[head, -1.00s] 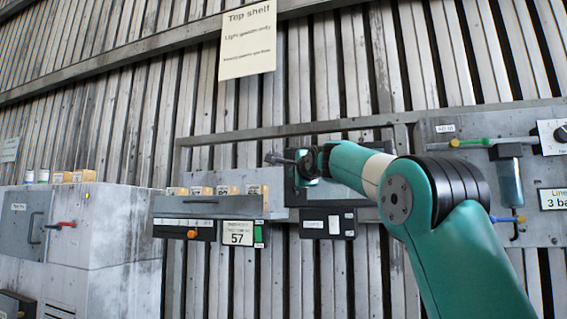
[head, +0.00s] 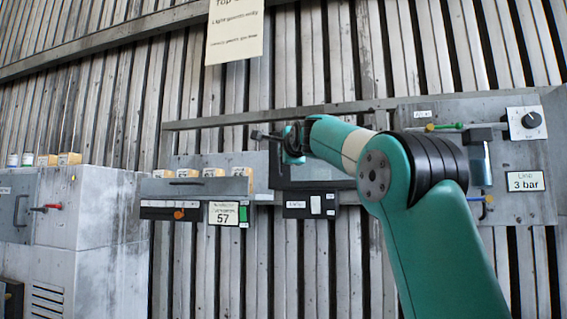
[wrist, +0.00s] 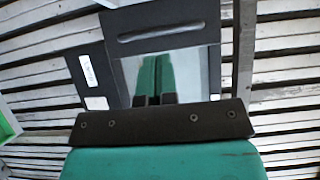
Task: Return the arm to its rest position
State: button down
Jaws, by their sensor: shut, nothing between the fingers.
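My arm stands at the right of the head view, bent at the elbow. Its forearm reaches left, almost level, and ends in my gripper (head: 257,134). My gripper is small and dark in the head view, shut and empty. It shows in front of the black-framed housing (head: 310,186) and the slatted wall. In the wrist view, the dark fingers (wrist: 155,100) lie close together above a dark bar.
Left of the housing is a shelf with small yellow boxes (head: 237,173) and a display reading 57 (head: 223,214). A grey cabinet (head: 105,215) stands far left. A valve panel with a knob (head: 530,121) and a "3 bar" sign (head: 525,182) is at right.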

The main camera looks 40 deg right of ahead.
jog(key=b+v, duration=0.4)
jog(key=v, duration=0.4)
jog(key=shift+s+f, duration=0.2)
jog(key=shift+s, duration=0.1)
jog(key=shift+a, duration=0.1)
jog(key=s+a+f+n+g+y, duration=0.1)
jog(key=a+f+n+g+y, duration=0.3)
jog(key=a+f+n, duration=0.65)
jog(key=a+f+n+g+y, duration=0.2)
jog(key=a+f+n+y, duration=0.3)
jog(key=a+f, duration=0.9)
jog(key=s+a+f+n+g+y, duration=0.1)
jog(key=s+a+f+n+g, duration=0.2)
jog(key=s+f+n, duration=0.2)
jog(key=s+a+f+n+g+y+b, duration=0.1)
jog(key=s+a+f+n+g, duration=0.2)
jog(key=s+f, duration=0.8)
jog(key=s+a+f+n+g+y, duration=0.1)
jog(key=s+a+f+n+g, duration=0.3)
jog(key=s+f, duration=0.5)
jog(key=s+n, duration=0.1)
jog(key=n, duration=0.1)
jog(key=shift+s+a+n, duration=0.35)
jog(key=shift+a, duration=0.05)
